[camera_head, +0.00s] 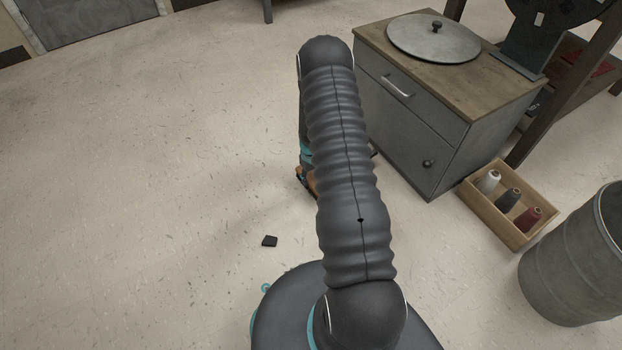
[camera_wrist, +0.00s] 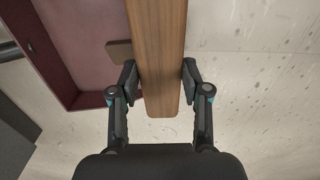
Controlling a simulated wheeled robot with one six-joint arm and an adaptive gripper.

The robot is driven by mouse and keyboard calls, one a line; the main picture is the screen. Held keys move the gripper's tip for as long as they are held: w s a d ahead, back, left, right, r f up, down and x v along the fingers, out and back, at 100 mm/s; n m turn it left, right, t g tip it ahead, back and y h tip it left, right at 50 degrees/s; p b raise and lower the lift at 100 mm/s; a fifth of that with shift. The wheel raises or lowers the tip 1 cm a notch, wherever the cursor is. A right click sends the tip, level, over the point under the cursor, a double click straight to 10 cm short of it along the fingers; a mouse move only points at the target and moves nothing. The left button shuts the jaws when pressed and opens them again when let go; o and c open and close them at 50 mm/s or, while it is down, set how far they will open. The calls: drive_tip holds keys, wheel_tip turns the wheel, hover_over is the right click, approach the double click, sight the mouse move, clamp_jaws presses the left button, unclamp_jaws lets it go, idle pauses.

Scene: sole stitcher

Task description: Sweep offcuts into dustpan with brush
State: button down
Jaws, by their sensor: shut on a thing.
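My gripper (camera_wrist: 160,75) is shut on the wooden brush (camera_wrist: 162,35), with one finger on each side of the wood. The bristles do not show. A dark red dustpan (camera_wrist: 85,35) with raised walls lies to the left of the brush in the wrist view. A flat brown offcut (camera_wrist: 118,50) shows over the dustpan's floor, beside the brush and the left finger. In the head view, my arm hides the dustpan and most of the brush; a bit of brown wood (camera_head: 311,184) shows at its left edge. A small black offcut (camera_head: 269,241) lies on the open floor.
A grey cabinet (camera_head: 415,125) with a wooden top stands right of my arm. A wooden crate (camera_head: 477,205) of thread spools and a grey drum (camera_head: 570,265) stand at the right. The floor (camera_head: 140,190) to the left is clear.

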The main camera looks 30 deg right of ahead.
drive_tip(key=shift+r+p, duration=1)
drive_tip(key=shift+r, duration=1.55)
